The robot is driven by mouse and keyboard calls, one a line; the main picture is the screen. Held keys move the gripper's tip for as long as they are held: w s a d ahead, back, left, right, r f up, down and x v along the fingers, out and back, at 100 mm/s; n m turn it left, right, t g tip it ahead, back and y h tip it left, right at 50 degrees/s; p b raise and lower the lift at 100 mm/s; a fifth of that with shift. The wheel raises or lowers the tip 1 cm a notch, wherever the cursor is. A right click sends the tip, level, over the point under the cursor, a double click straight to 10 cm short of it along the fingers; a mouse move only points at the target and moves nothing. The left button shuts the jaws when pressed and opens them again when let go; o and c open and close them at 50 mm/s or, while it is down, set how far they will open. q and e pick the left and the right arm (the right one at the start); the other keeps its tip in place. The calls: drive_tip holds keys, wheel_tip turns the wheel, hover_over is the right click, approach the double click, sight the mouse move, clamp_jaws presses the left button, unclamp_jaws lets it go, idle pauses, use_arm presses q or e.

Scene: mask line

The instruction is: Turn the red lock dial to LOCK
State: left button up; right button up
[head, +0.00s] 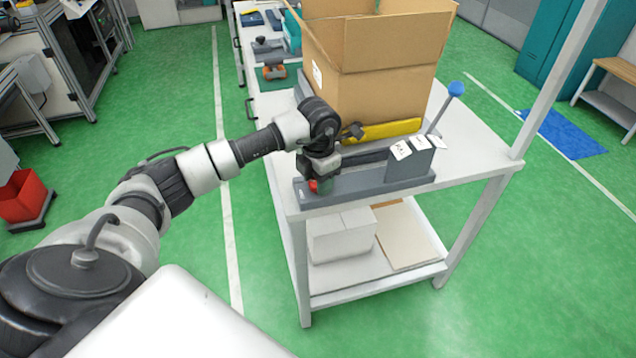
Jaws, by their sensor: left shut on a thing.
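The red lock dial (314,186) shows as a small red piece at the front left end of a grey fixture (345,188) on the white table. My left gripper (318,180) comes down over the dial from above and is shut on it. The gripper covers most of the dial, so its pointer and the LOCK mark cannot be read. The fixture also carries a grey block with white labels (410,148) and a lever with a blue ball knob (455,89) at its right. My right gripper is not in view.
An open cardboard box (375,90) stands behind the fixture, with a yellow bar (380,129) along its front. A white post (560,75) rises at the table's right corner. The lower shelf holds a white box (340,235).

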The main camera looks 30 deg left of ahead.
use_arm(q)
drive_tip(key=m+b, duration=0.2)
drive_tip(key=m, duration=0.1)
drive_tip(key=shift+m, duration=0.4)
drive_tip(key=m+b, duration=0.1)
drive_tip(key=m, duration=0.2)
drive_tip(key=shift+m+b, duration=0.3)
drive_tip(key=m+b, duration=0.1)
drive_tip(key=m, duration=0.2)
drive_tip(key=shift+m+b, duration=0.35)
drive_tip(key=shift+m, duration=0.85)
drive_tip(key=shift+r+b, duration=0.1)
drive_tip(key=shift+b, duration=0.2)
drive_tip(key=o, duration=0.9)
wheel_tip(320, 180, up, 11)
drive_tip(key=shift+f, duration=0.15)
